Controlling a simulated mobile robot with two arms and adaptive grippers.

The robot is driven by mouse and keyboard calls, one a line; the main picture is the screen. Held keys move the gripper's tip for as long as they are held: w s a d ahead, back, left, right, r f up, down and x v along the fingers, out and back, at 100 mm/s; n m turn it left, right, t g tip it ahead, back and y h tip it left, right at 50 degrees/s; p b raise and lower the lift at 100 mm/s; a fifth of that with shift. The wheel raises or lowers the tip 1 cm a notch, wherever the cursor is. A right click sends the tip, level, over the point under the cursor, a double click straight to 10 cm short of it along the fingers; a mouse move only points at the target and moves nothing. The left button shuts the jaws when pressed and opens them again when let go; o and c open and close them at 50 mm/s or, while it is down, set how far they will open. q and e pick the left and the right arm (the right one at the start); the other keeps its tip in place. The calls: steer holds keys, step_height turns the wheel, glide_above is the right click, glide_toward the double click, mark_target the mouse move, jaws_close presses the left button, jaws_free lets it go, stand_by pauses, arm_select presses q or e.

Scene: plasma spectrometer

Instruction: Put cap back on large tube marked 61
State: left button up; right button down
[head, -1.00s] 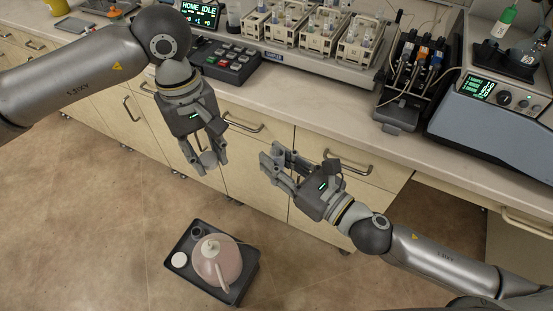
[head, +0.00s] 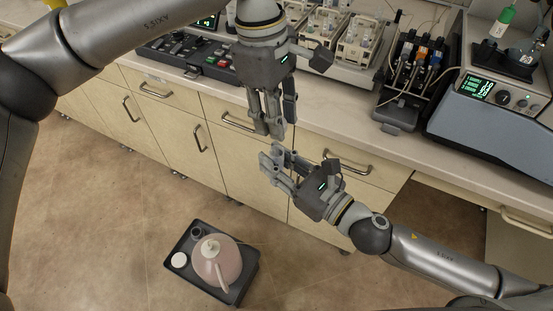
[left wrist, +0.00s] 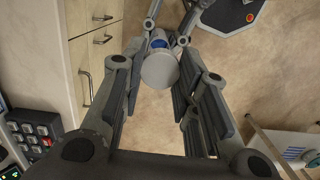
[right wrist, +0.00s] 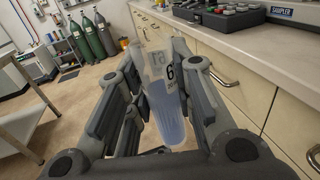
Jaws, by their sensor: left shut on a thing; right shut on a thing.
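My right gripper (head: 272,160) is shut on a large clear tube (right wrist: 165,100) with blue liquid in its lower part. The cap is close to the tube (left wrist: 157,44), which shows between the right gripper's fingers. I cannot tell whether they touch.
The counter (head: 330,121) with drawers below stands behind both grippers. It carries a keypad unit, sampler racks (head: 328,30), a pump (head: 413,65) and a grey instrument (head: 490,125). The air around the grippers is otherwise open.

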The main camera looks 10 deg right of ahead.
arm_select(q)
steer(key=shift+f, duration=1.95)
steer(key=shift+f, duration=0.85)
steer(key=shift+f, duration=0.55)
steer(key=m+y, duration=0.1)
steer(key=m, duration=1.1)
steer(key=m+y, duration=0.1)
steer(key=m, duration=1)
steer(key=shift+d+m, duration=0.2)
steer(key=shift+m, duration=0.2)
